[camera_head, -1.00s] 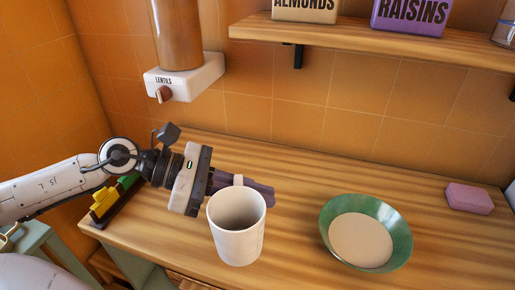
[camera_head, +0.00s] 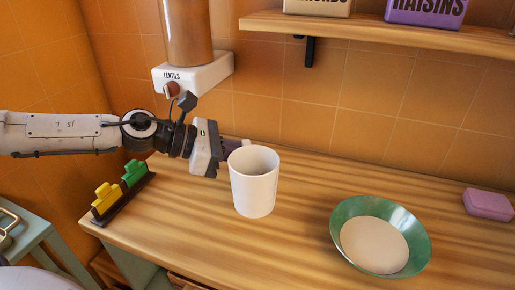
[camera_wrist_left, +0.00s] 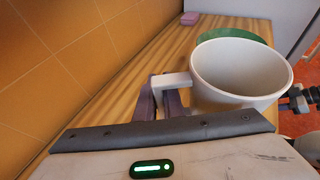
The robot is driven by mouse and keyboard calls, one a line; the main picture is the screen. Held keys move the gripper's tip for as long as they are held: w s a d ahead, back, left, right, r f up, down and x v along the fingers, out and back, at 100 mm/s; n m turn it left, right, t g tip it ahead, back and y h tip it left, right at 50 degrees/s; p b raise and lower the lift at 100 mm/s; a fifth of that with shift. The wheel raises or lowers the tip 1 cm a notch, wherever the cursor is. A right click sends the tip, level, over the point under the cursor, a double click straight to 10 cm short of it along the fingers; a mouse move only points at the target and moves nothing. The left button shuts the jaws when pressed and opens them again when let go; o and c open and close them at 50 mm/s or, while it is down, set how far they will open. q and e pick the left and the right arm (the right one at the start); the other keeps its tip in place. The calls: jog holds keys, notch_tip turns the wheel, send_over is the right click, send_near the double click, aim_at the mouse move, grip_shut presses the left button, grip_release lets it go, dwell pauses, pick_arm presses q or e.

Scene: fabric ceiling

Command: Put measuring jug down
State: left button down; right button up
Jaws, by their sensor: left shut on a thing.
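The measuring jug (camera_head: 253,185) is a plain white cup-shaped vessel, upright, over the left-middle part of the wooden counter (camera_head: 285,245). In the left wrist view the jug (camera_wrist_left: 235,85) looks empty, and its square handle points at the gripper. My left gripper (camera_head: 233,146) comes in from the left behind the jug. Its purple fingers (camera_wrist_left: 160,100) are shut on the handle. In the head view the jug partly hides the fingers. I cannot tell whether the jug's base touches the counter.
A green bowl (camera_head: 421,248) with a pale inside sits right of the jug. A pink block (camera_head: 488,204) lies at the far right. A lentils dispenser (camera_head: 200,72) hangs above my left gripper. Yellow and green clips (camera_head: 120,188) stand at the left edge. Counter between jug and bowl is clear.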

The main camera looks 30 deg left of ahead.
pick_arm(q)
jog(key=shift+n+t+y, duration=0.6)
jog(key=shift+n, duration=0.2)
jog(key=w+a, duration=0.2)
jog(key=w+a+b, duration=0.1)
jog(key=shift+w+a+f, duration=0.15)
jog(key=shift+f, duration=0.15)
pick_arm(e)
jog(key=shift+w+f, duration=0.1)
jog(key=shift+f, duration=0.4)
jog(key=shift+f, duration=0.15)
pick_arm(q)
notch_tip(320, 180, down, 4)
jog(key=b, duration=0.5)
jog(key=shift+f, duration=0.25)
jog(key=shift+f+b, duration=0.6)
jog(key=shift+b, duration=0.15)
jog(key=shift+f, duration=0.2)
pick_arm(e)
jog(key=f, duration=0.1)
jog(key=a+f, duration=0.1)
jog(key=w+f, duration=0.1)
jog(key=shift+a+f, duration=0.4)
pick_arm(q)
jog(key=shift+f+b, duration=0.15)
jog(key=shift+b, duration=0.3)
pick_arm(e)
jog(key=shift+f, duration=0.25)
